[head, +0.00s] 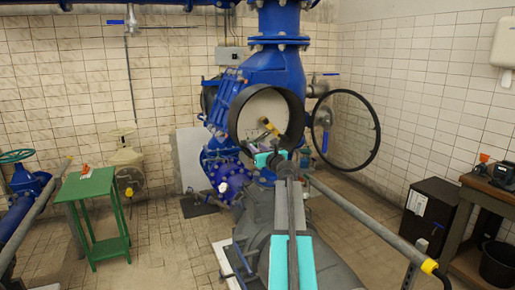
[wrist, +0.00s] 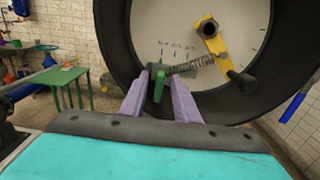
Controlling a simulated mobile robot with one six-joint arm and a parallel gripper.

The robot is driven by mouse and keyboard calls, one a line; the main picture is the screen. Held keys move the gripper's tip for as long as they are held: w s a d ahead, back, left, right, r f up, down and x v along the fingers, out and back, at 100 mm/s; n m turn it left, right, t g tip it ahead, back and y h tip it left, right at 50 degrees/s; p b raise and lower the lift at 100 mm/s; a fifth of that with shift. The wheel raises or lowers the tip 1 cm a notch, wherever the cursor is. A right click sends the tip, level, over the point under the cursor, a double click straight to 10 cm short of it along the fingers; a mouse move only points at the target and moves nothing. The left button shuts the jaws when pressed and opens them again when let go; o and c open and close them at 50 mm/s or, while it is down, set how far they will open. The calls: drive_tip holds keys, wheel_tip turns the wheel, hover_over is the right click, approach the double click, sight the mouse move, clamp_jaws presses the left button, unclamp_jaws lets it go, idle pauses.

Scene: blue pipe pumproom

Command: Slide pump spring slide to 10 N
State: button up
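In the wrist view a round black-rimmed gauge with a pale dial (wrist: 150,24) fills the upper right. A coiled spring (wrist: 198,63) runs from a yellow lever (wrist: 211,38) down left to a green slide tab (wrist: 158,86). My gripper (wrist: 160,78) has purple fingers on either side of the green tab, with narrow gaps showing; contact is not clear. Small scale figures (wrist: 177,47) above the tab are too blurred to read. In the head view, the gauge (head: 236,121) faces me and my gripper (head: 272,156) is at its lower part, hiding the tab.
A black handwheel (head: 376,130) stands right of the gauge, and blue pipework (head: 275,66) is behind it. A green table (head: 88,184) is at left. A dark cabinet (head: 428,212) and wooden bench (head: 464,225) are at right. Tiled floor is clear between the table and the pump.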

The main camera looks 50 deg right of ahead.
drive_tip(key=shift+w, duration=0.15)
clamp_jaws()
drive_tip(key=shift+d, duration=0.1)
drive_tip(key=s+d, duration=0.2)
drive_tip(key=d, duration=0.3)
drive_tip(key=shift+s+d, duration=0.2)
drive_tip(key=shift+d, duration=0.15)
unclamp_jaws()
